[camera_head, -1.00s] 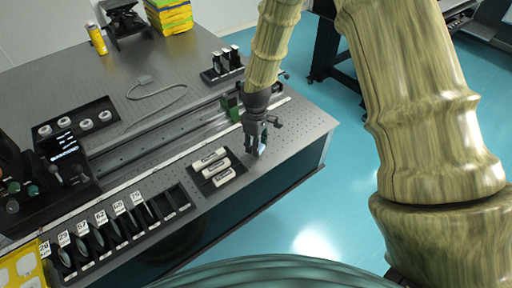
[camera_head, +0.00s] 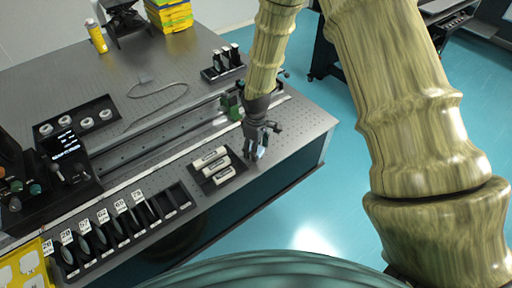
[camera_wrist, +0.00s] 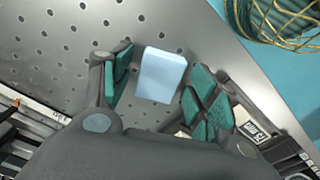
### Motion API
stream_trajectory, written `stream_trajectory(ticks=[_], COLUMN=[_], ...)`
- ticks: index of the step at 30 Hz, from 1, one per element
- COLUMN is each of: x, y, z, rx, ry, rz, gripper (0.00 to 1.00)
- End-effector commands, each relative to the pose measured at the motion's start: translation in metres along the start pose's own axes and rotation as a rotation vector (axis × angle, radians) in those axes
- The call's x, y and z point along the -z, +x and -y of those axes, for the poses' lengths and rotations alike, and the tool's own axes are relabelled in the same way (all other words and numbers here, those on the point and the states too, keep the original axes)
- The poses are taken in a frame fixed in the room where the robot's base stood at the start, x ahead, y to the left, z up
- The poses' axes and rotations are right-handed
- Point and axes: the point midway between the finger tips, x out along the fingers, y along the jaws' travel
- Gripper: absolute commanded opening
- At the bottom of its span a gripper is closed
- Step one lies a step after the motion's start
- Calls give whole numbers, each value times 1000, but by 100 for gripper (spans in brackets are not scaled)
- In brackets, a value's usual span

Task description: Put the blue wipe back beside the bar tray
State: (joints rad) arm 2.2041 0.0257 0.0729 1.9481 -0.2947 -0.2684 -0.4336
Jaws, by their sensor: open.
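The blue wipe (camera_wrist: 161,76) is a pale blue block-like piece on the perforated metal table top. In the wrist view it sits between the two teal-padded fingers of my gripper (camera_wrist: 160,66), with a visible gap to the left finger and a narrow one to the right. My gripper is open around it. In the head view my gripper (camera_head: 255,151) points down just right of the bar tray (camera_head: 207,184), and the wipe (camera_head: 261,153) shows only partly at its fingertips. The dark bar tray holds white labelled bars. Whether the wipe touches the table is unclear.
A long rail (camera_head: 150,151) runs behind the tray. A rack of labelled lens slots (camera_head: 120,228) stands to the left. The table's right edge is close to my gripper, with blue floor beyond. A small holder with dark posts (camera_head: 222,68) stands behind.

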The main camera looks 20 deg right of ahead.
Motion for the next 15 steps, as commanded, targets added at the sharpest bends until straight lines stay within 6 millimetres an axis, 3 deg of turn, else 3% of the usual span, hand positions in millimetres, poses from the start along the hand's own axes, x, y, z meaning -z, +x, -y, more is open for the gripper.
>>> stream_trajectory(ticks=[8,15], x=[0,1], y=[-6,-32], z=[0,0], rx=[0,-1], ry=[0,0], rz=[-1,-2], gripper=[60,60])
